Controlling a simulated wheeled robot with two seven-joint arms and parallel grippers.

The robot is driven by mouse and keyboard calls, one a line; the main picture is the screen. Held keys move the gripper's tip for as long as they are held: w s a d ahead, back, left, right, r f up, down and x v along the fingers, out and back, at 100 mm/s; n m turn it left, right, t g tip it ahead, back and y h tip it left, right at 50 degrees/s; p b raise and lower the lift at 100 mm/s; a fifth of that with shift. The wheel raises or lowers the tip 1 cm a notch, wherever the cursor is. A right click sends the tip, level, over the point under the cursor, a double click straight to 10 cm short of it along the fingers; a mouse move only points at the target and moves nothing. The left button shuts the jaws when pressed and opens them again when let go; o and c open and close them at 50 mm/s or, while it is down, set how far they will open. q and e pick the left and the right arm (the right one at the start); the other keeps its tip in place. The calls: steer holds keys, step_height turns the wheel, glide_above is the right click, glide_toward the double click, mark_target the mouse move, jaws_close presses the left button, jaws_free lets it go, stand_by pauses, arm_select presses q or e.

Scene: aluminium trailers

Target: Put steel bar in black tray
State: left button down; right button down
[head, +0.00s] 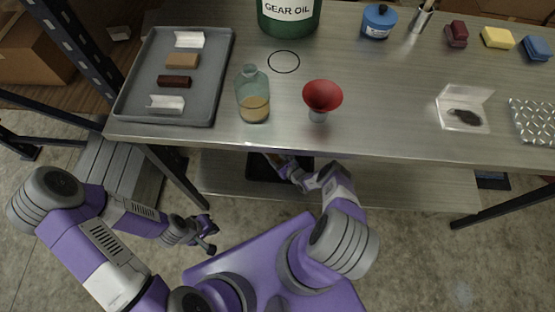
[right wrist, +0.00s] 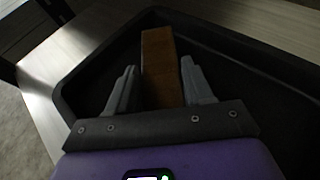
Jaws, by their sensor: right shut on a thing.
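The black tray (head: 258,175) is on the lower shelf, partly hidden by the table edge and my right arm. It also shows in the right wrist view (right wrist: 245,60). My right gripper (right wrist: 158,72) is shut on a brown bar (right wrist: 160,50), with a finger on each side and the tray walls around it. I cannot tell whether the bar touches the tray floor. In the head view two pale silvery bars lie in the grey tray (head: 215,80), at the back (head: 189,39) and front (head: 166,103).
The grey tray also holds a brown bar (head: 183,60) and a dark red bar (head: 174,82). A glass bottle (head: 252,95) and a red funnel (head: 322,96) stand near the table's front edge. A green gear oil can (head: 288,14) is behind. The table edge overhangs the lower shelf (head: 400,185).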

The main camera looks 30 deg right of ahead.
steer(key=shift+w+f+b, duration=0.15)
steer(key=shift+f+b, duration=0.2)
steer(key=shift+f, duration=0.2)
arm_select(q)
steer(key=shift+f, duration=0.65)
arm_select(e)
steer(key=shift+r, duration=0.1)
steer(key=shift+c, duration=2.2)
jaws_free()
steer(key=p+v, duration=0.5)
steer(key=v, duration=0.6)
steer(key=shift+p, duration=0.35)
arm_select(q)
steer(key=shift+r, duration=2.95)
arm_select(e)
steer(key=shift+s+d, duration=0.1)
steer(key=shift+s, duration=0.55)
